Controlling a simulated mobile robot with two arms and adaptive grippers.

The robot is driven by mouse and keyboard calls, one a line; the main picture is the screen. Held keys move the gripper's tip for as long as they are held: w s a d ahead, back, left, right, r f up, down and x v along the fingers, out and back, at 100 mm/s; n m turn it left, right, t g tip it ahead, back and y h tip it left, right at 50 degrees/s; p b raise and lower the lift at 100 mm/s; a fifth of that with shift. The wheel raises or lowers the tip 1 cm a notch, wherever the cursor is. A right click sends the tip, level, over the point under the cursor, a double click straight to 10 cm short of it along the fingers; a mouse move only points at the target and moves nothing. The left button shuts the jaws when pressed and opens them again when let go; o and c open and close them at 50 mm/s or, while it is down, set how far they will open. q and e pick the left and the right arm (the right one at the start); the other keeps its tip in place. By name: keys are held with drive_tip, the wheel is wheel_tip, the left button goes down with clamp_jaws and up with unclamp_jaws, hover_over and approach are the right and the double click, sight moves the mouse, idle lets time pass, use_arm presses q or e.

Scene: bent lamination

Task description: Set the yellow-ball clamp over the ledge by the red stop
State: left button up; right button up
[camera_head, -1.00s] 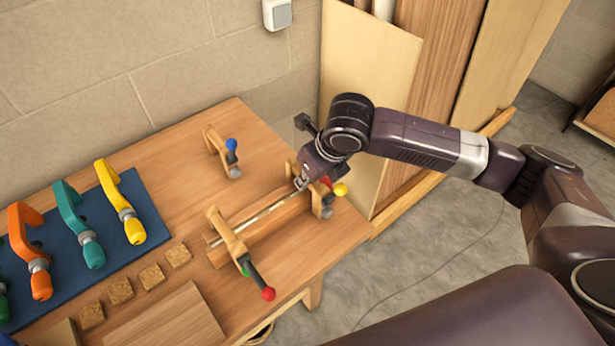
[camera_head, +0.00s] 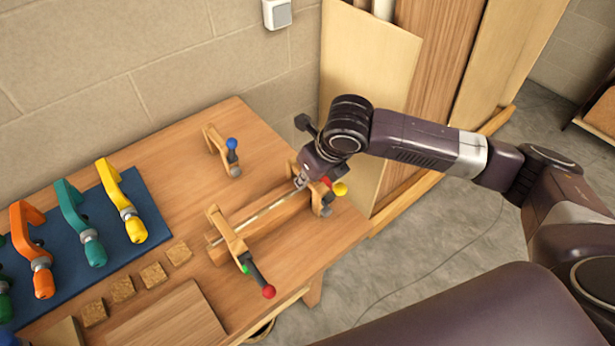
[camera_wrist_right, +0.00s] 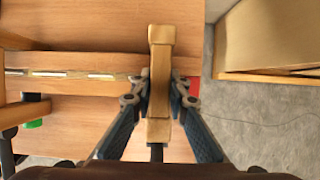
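The yellow-ball clamp (camera_head: 340,188) is at the right end of the long wooden ledge, beside the red stop (camera_head: 326,181). In the right wrist view its wooden body (camera_wrist_right: 159,75) lies across the ledge (camera_wrist_right: 60,62) and the pale strip. The red stop (camera_wrist_right: 194,82) shows just right of it, partly behind a finger. My right gripper (camera_wrist_right: 160,95) has a finger against each side of the clamp body and is shut on it. In the head view my right gripper (camera_head: 303,180) hides much of the clamp. Whether its jaw touches the ledge is hidden. My left gripper is not in view.
A red-ball clamp (camera_head: 228,235) sits across the ledge's left end. A blue-ball clamp (camera_head: 220,150) stands behind on the table (camera_head: 185,140). Colored clamps lie on a blue mat (camera_head: 150,215) at left, near several small cork blocks (camera_head: 154,275). Tall boards (camera_head: 365,60) lean behind.

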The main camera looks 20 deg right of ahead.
drive_tip(key=o, duration=0.5)
drive_tip(key=shift+f, duration=0.1)
drive_tip(key=v, duration=1.2)
drive_tip(key=shift+p+v, duration=3)
drive_tip(key=shift+p, duration=0.6)
